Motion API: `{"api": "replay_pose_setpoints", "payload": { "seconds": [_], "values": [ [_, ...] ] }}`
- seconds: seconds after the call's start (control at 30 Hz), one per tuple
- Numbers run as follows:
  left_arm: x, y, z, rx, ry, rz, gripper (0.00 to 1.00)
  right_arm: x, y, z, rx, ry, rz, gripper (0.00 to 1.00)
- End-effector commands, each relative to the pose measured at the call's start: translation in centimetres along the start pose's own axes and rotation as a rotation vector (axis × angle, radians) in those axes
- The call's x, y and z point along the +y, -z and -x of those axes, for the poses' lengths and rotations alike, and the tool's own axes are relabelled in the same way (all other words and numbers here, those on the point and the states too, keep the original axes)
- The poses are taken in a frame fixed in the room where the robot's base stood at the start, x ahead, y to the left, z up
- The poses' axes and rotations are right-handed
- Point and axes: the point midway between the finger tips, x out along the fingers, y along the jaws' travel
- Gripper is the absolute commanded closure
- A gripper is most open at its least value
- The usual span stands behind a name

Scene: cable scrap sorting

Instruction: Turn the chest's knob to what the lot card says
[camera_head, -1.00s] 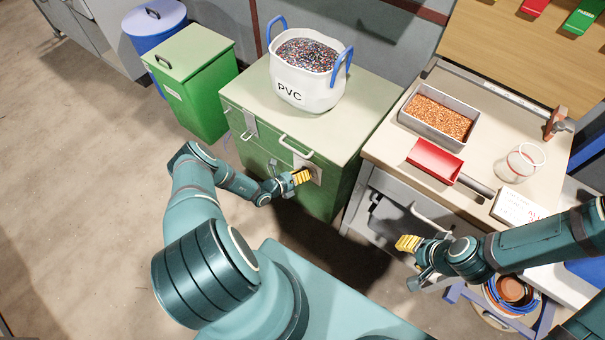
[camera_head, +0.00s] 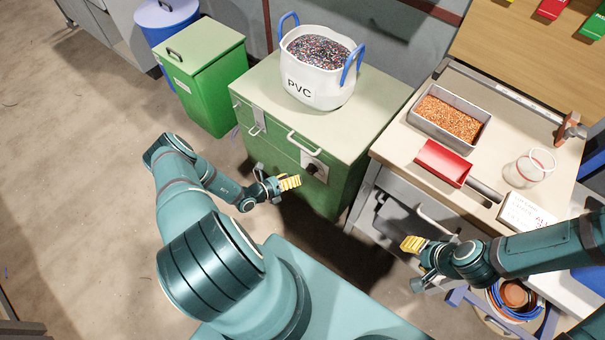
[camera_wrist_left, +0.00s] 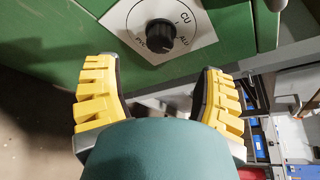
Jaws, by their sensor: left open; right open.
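The green chest (camera_head: 262,138) has a black knob (camera_head: 312,168) on a pale plate on its front. In the left wrist view the knob (camera_wrist_left: 160,34) sits on the plate (camera_wrist_left: 128,12), marked CU, ALU and what looks like PVC. I cannot clearly tell which mark the knob points to. My left gripper (camera_head: 290,184) is open in front of the chest, apart from the knob; its yellow fingers (camera_wrist_left: 155,85) are spread below the knob. The lot card (camera_head: 522,212) lies on the bench, with red letters that seem to begin "AL". My right gripper (camera_head: 412,244) is open and empty before the bench.
A white PVC tub (camera_head: 318,88) with blue handles stands on the chest. The bench (camera_head: 398,142) holds a tray of copper granules (camera_head: 450,118), a red scoop (camera_head: 442,162) and a glass jar (camera_head: 528,170). A green bin (camera_head: 208,88) stands left of the chest.

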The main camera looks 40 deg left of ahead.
Motion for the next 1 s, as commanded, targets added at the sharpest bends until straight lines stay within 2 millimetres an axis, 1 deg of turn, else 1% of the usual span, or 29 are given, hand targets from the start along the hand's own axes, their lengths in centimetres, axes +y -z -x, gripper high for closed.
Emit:
{"api": "replay_pose_setpoints", "payload": {
  "seconds": [0.03,0.1,0.3,0.87,0.97,1.0],
  "values": [
    [0.0,0.0,0.9,0.000,-0.001,0.000,0.30,0.0,0.0,0.0,0.000,0.000,0.000,0.53],
    [0.0,0.0,1.9,0.000,-0.001,0.000,0.30,0.0,0.0,0.0,0.000,0.000,0.000,0.53],
    [0.0,0.0,3.4,0.000,0.000,-0.001,0.30,0.0,0.0,0.0,0.000,0.000,0.000,0.53],
    [0.0,0.0,3.6,0.000,0.001,-0.001,0.30,0.0,0.0,0.0,0.000,0.000,0.000,0.53],
    [-0.6,0.2,3.2,0.021,0.014,-0.014,0.30,0.0,0.0,0.0,0.000,0.000,0.000,0.53],
    [-1.2,0.4,2.9,0.046,0.030,-0.031,0.30,0.0,0.0,0.0,0.000,0.000,0.000,0.53]
  ]
}}
